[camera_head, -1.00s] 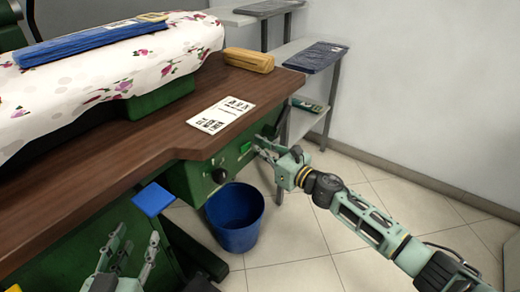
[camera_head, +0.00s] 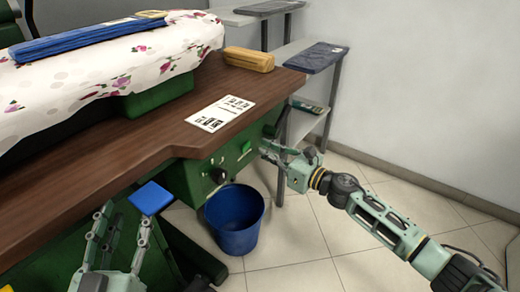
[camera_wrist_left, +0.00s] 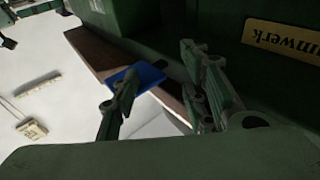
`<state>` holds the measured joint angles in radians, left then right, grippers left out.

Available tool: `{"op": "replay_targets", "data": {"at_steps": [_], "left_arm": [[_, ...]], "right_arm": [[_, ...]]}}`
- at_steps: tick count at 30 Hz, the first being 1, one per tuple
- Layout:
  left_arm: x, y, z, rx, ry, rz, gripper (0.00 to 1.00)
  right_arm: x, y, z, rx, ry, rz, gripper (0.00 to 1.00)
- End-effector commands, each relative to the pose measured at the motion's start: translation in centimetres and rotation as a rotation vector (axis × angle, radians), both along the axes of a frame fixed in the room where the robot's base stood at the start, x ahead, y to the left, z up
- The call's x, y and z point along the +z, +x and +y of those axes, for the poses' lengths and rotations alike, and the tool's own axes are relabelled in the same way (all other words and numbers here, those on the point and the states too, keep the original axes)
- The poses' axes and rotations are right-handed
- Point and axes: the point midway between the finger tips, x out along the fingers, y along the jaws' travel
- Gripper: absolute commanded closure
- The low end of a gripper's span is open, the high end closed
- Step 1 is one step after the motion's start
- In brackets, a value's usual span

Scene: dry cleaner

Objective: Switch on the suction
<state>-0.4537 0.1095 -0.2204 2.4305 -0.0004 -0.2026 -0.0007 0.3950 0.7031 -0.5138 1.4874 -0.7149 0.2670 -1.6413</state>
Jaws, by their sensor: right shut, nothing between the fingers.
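The green control panel (camera_head: 205,170) under the front edge of the wooden table carries a small green switch (camera_head: 246,147) and a black round knob (camera_head: 218,176). I cannot read any label, so I cannot tell which control is for the suction. My right gripper (camera_head: 264,149) is shut and empty, its tips just right of the green switch; I cannot tell whether they touch the panel. My left gripper (camera_head: 126,215) is open and empty, low in front of the table, left of a blue square pad (camera_head: 150,198). In the left wrist view, the pad (camera_wrist_left: 148,75) shows beyond the open fingers.
A blue bucket (camera_head: 235,220) stands on the tiled floor below the panel. The wooden table (camera_head: 130,140) bears a printed card (camera_head: 220,113), a yellow-brown block (camera_head: 249,60) and a floral padded board (camera_head: 100,85) with blue cloth (camera_head: 80,40). Floor to the right is open.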

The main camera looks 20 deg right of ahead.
Motion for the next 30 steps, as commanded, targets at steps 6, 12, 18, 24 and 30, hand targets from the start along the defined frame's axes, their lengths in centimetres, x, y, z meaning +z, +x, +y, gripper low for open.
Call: {"op": "replay_targets", "data": {"at_steps": [6, 12, 18, 24, 30], "left_arm": [[1.2, -0.1, 0.0, 0.0, -0.011, -0.028, 0.6], [1.3, -0.1, 0.1, 0.0, -0.012, -0.029, 0.6], [1.3, -0.1, 0.1, 0.0, -0.012, -0.029, 0.6], [1.1, -0.1, 0.0, 0.0, -0.01, -0.024, 0.6], [1.1, -0.1, 0.1, 0.0, -0.012, -0.029, 0.6]], "right_arm": [[-0.1, -2.6, -1.7, 0.0, 0.0, 0.004, 1.0], [0.0, -3.6, -2.4, 0.002, 0.0, 0.001, 1.0], [0.0, -3.7, -2.4, 0.002, 0.0, 0.001, 1.0], [0.0, -3.6, -2.4, 0.001, 0.0, 0.001, 1.0], [-0.2, -3.6, -2.4, 0.001, 0.0, 0.001, 1.0]]}}
